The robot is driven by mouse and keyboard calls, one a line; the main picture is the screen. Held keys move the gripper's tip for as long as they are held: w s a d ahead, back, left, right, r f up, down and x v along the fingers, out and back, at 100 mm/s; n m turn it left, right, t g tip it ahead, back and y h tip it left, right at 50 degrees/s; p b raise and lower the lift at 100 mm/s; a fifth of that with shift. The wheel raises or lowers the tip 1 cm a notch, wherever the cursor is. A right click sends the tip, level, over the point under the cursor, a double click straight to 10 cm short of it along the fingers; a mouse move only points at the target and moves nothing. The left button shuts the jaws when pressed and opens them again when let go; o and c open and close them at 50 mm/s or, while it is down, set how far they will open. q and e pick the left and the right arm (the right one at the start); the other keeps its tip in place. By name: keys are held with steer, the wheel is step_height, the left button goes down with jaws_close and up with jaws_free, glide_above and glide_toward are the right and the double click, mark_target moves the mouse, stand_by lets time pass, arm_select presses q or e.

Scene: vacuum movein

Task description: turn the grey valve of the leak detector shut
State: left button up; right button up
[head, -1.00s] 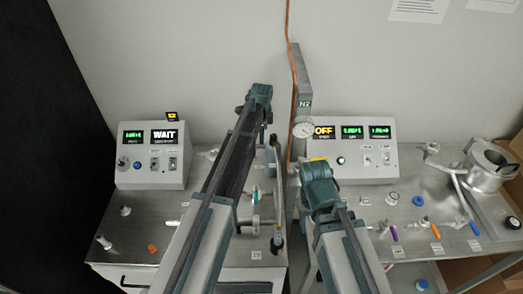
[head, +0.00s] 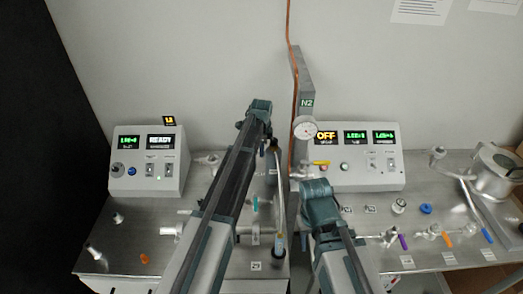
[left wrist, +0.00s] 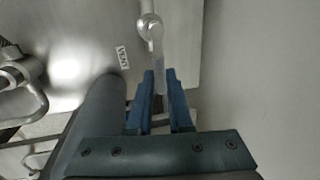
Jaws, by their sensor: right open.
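In the left wrist view a grey lever handle (left wrist: 157,62) hangs from a round metal fitting and its lower end lies between the fingertips of my left gripper (left wrist: 160,92). I cannot tell whether the fingers press on it or only stand around it. In the head view the left arm hides most of this spot. The grey box with the READY display (head: 148,162), likely the leak detector, stands on the left bench. My right gripper (head: 318,192) is open beside the gap between the benches; its fingers are mostly hidden behind its wrist.
A column with a round gauge (head: 305,128) and an N2 label stands between the benches. A second box with an OFF display (head: 355,158) is on the right bench, with several coloured-handled valves in front of it. A metal vessel (head: 492,172) stands far right.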

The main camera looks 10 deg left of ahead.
arm_select(q)
jaws_close()
stand_by(0.9)
